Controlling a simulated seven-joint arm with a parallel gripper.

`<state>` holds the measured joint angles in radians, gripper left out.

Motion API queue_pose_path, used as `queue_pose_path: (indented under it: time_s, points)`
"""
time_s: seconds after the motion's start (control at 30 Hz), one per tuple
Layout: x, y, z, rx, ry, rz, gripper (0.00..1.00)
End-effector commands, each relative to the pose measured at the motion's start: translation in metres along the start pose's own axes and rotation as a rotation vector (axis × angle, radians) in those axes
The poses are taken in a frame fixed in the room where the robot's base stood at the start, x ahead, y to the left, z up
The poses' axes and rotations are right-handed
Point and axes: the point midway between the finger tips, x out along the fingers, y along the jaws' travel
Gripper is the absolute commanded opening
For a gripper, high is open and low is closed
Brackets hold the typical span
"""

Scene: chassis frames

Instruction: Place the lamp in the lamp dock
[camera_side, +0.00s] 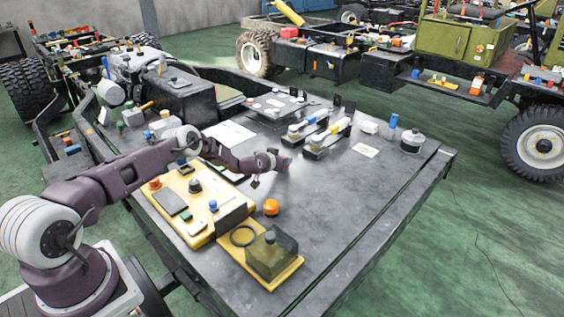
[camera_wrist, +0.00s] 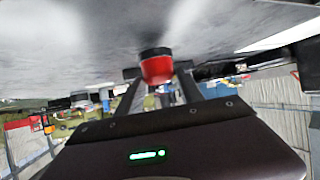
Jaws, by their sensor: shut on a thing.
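My gripper (camera_wrist: 158,85) is shut on a red piece with a dark rim (camera_wrist: 157,68), which I take to be the lamp. In the side view my gripper (camera_side: 257,180) is above the grey table, right of the yellow board and behind the orange round piece. The held piece is too small to make out there. The yellow board (camera_side: 168,218) carries a dark plate, a black knob and small coloured parts. I cannot tell which part is the lamp dock.
An orange round piece (camera_side: 271,207) sits on the table (camera_side: 345,215). A tinted box-like cover (camera_side: 272,254) and a dark ring (camera_side: 242,236) are on the front yellow board. Two tools with blue and yellow parts stand behind. The table's right front is clear.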

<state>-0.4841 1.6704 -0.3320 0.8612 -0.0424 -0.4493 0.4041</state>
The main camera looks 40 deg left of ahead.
Motion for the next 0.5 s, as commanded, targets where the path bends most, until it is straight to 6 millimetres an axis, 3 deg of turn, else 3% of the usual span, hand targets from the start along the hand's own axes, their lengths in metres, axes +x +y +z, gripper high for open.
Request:
queue_pose_path:
  time_s: [0.1,0.47,0.5]
  points:
    - [0.0063,-0.0001,0.0113,0.0,0.002,-0.001,0.02]
    - [0.0082,0.0005,0.0148,0.0,0.002,0.0,0.02]
    - [0.008,0.0005,0.0144,0.0,0.001,0.0,0.52]
